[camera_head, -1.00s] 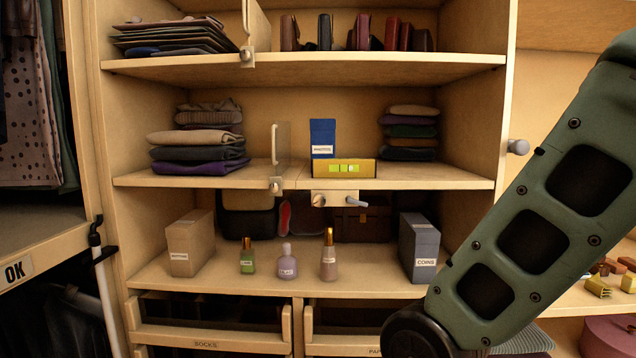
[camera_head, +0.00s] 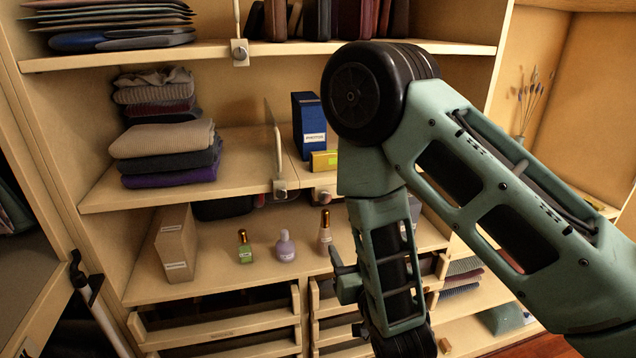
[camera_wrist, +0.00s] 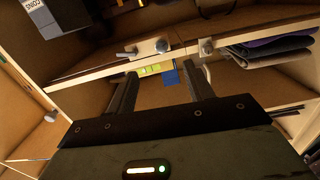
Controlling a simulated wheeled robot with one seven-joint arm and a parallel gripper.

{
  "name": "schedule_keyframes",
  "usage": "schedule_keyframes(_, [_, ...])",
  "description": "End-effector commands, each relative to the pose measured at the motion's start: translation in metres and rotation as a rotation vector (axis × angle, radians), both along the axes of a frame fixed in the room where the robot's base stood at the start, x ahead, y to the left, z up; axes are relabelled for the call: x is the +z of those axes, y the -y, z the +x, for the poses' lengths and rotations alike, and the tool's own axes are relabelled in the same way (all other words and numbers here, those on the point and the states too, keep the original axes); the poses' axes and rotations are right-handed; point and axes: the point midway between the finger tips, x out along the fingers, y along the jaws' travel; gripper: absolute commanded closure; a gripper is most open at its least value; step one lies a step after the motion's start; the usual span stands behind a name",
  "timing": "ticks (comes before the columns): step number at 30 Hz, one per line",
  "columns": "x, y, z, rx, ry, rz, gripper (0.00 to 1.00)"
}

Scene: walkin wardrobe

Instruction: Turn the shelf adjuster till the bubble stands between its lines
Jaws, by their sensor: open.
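The yellow level (camera_head: 324,160) sits on the middle shelf, its right part hidden by my arm. It also shows in the upside-down wrist view (camera_wrist: 168,66). Its green vial (camera_wrist: 150,69) is too small to tell where the bubble stands. The shelf adjuster (camera_head: 322,194) is a pale plate on the shelf's front edge, partly behind my arm. My gripper (camera_wrist: 163,78) is open and empty, pointing toward the shelf front, apart from the adjuster. Its fingertips are not clear in the head view.
A blue photo box (camera_head: 309,125) stands behind the level. A divider with its own knob (camera_head: 280,190) is just left. Bottles (camera_head: 285,246) and a tan box (camera_head: 175,243) stand on the shelf below. Folded clothes (camera_head: 166,150) lie at left. Drawers (camera_head: 215,322) are underneath.

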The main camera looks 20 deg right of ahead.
Motion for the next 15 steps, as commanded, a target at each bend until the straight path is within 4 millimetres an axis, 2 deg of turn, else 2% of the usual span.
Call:
schedule_keyframes(1, [0.007,0.002,-0.002,-0.001,0.021,-0.010,0.48])
schedule_keyframes(5, [0.010,0.004,0.001,-0.003,0.053,-0.018,0.48])
schedule_keyframes(12, [0.006,0.004,0.030,-0.003,0.058,-0.015,0.48])
schedule_keyframes(15, [0.004,0.003,0.034,-0.004,0.057,-0.014,0.48])
